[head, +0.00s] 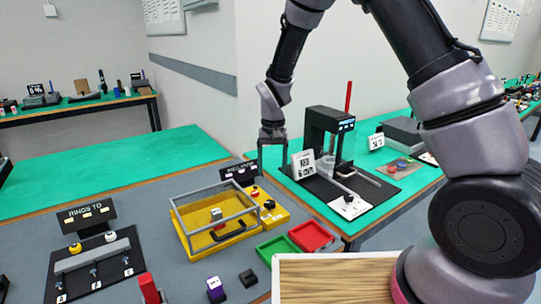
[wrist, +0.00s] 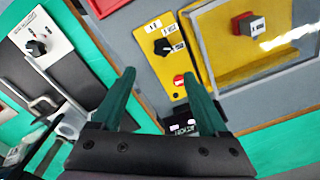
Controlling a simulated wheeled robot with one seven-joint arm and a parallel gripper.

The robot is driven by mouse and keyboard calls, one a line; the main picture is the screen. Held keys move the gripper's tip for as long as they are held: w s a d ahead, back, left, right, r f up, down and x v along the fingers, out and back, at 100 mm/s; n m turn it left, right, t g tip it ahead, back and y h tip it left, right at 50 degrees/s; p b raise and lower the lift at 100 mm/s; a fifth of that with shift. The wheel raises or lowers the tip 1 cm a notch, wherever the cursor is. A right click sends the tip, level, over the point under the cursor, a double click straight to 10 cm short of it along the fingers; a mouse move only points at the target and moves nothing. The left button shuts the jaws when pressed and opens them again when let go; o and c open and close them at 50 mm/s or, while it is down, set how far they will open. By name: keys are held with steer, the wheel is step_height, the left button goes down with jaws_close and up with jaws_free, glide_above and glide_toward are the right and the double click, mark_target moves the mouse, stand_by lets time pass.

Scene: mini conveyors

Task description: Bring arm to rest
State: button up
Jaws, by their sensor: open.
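My arm reaches from the right of the head view up and over to the middle. My gripper (head: 272,150) hangs there with its fingers pointing down, near the back edge of the grey table. In the wrist view my gripper (wrist: 158,85) shows two green fingers spread apart with nothing between them. Below and beyond the fingers is a yellow control panel (wrist: 152,40) with a black knob and a red round mark. The gripper appears to be above the bench and apart from it.
A yellow framed box (head: 190,243) holds a small red-and-white block. Green (head: 275,250) and red (head: 308,236) trays sit beside it. A black machine (head: 322,130) with a white display stands right of the gripper. The green tabletop (head: 100,170) at left is mostly clear.

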steer(key=s+d+r+m+t+y, duration=0.1)
steer(key=s+d+r, duration=0.1)
steer(key=d+r, duration=0.7)
steer(key=s+d+r+m+t+y, duration=0.15)
steer(key=d+r, duration=0.25)
steer(key=r, duration=0.9)
steer(key=s+d+r+m+t, duration=0.1)
steer(key=s+d+r+t, duration=0.1)
steer(key=s+d+r, duration=0.3)
steer(key=s+d+r+m+t, duration=0.1)
steer(key=s+d+r, duration=0.4)
steer(key=s, duration=0.6)
steer(key=shift+s+d+t+h, duration=0.3)
steer(key=shift+d+t+h, duration=0.05)
steer(key=shift+d+t, duration=0.45)
steer(key=shift+r, duration=0.1)
